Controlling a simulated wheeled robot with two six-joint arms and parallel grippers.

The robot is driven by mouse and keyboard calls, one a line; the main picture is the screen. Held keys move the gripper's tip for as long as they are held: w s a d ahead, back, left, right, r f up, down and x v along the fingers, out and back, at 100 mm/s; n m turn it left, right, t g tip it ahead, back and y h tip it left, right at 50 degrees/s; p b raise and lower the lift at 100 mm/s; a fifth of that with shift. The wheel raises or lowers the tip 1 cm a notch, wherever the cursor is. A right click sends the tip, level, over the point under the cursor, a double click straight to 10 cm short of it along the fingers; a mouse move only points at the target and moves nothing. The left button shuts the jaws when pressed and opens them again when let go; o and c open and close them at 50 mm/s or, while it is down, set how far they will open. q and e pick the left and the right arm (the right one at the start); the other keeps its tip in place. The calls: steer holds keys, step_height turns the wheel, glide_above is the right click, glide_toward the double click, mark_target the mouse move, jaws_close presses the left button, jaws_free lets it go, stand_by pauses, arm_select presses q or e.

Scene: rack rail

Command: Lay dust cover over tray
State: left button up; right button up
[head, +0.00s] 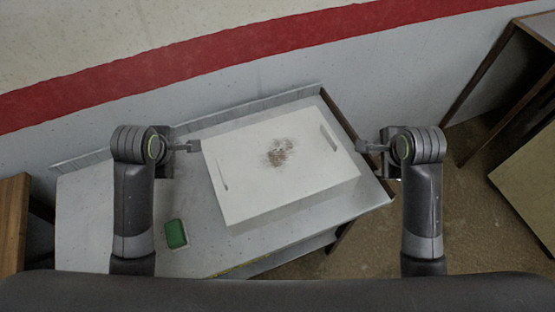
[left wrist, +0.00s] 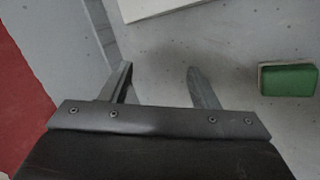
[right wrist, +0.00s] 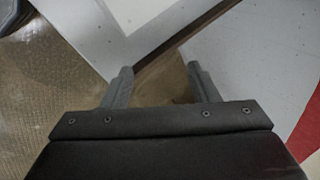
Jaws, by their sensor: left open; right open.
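A white rectangular piece (head: 250,185) lies tilted on the grey table, with a slot near each short end and a brown speckled patch (head: 280,152) in its middle. I cannot tell whether it is the tray, the dust cover, or one over the other; no separate cover shows. Its edge also shows in the left wrist view (left wrist: 150,8) and the right wrist view (right wrist: 135,12). My left gripper (head: 193,146) is open and empty by its upper left corner. My right gripper (head: 370,147) is open and empty beyond its right end, near the table's edge.
The grey table (head: 95,225) has free room left of the white piece. A wall with a red stripe (head: 200,55) is behind. Wooden furniture stands at the far left (head: 12,225) and right (head: 530,165).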

arm_select(q)
steer(key=x, duration=1.1)
steer(key=shift+s, duration=0.1)
arm_select(e)
steer(key=x, duration=1.1)
steer(key=shift+s, duration=0.1)
arm_select(q)
steer(key=shift+d+f, duration=0.2)
steer(key=shift+d, duration=0.1)
arm_select(e)
steer(key=shift+a+f, duration=0.15)
steer(key=shift+a, duration=0.15)
arm_select(q)
steer(key=shift+d, duration=0.45)
arm_select(e)
steer(key=shift+a, duration=0.45)
arm_select(q)
steer(key=shift+d, duration=0.2)
arm_select(e)
steer(key=shift+a, duration=0.2)
arm_select(q)
steer(key=shift+d, duration=0.25)
arm_select(e)
steer(key=shift+a, duration=0.2)
arm_select(q)
steer(key=shift+d+r, duration=0.1)
steer(key=shift+r, duration=0.05)
arm_select(e)
steer(key=shift+a, duration=0.15)
